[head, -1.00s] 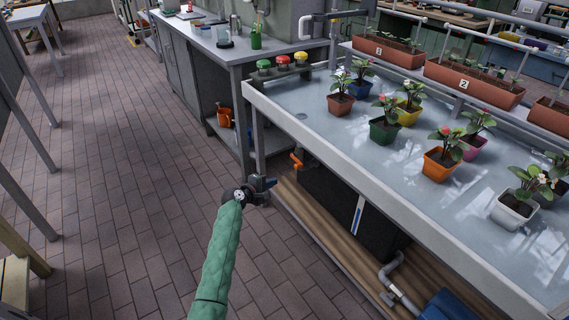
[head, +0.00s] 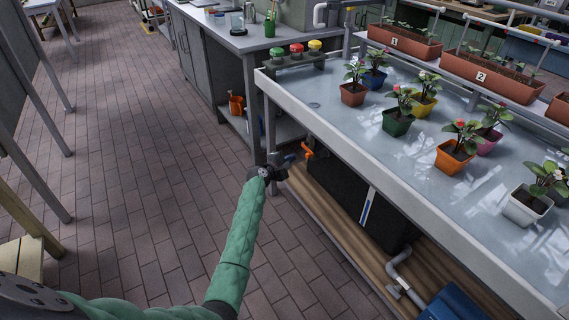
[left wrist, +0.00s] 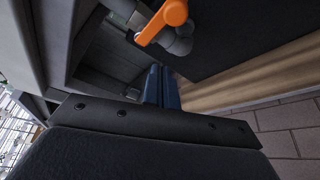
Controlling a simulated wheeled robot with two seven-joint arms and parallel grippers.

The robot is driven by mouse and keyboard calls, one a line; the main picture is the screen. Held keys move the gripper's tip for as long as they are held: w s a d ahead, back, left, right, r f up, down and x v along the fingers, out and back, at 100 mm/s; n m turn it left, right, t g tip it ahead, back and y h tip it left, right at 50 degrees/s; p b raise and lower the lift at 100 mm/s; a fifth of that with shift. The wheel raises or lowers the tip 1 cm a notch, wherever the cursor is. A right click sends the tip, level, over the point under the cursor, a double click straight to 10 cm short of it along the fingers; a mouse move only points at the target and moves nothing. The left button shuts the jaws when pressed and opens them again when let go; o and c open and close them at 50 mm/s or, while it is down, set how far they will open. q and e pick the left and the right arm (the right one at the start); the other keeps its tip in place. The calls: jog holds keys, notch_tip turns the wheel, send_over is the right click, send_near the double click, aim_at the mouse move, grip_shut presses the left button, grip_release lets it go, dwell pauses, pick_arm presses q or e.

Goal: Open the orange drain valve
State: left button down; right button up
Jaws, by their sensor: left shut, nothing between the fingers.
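My left gripper (head: 289,159) is shut and empty. Its dark blue fingers (left wrist: 161,88) are just below the handle in the left wrist view, and no contact with it is visible. In the head view the gripper is just left of the valve. The right gripper is not in view.
The bench (head: 350,165) has a raised pale rim above the valve and carries several potted plants. A dark tank (head: 335,183) stands on a wooden slat shelf (head: 335,225) beneath it. A bench leg (head: 271,125) stands close to my gripper.

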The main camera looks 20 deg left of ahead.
pick_arm(q)
jog(key=shift+w+d+r+p, duration=0.1)
jog(key=shift+d+r+p, duration=0.15)
jog(key=shift+d, duration=0.4)
jog(key=shift+w+d+r+p, duration=0.1)
jog(key=shift+d+r+p, duration=0.1)
jog(key=shift+d, duration=0.4)
jog(key=shift+w+d+r+p, duration=0.15)
jog(key=shift+d+r, duration=0.1)
jog(key=shift+d, duration=0.4)
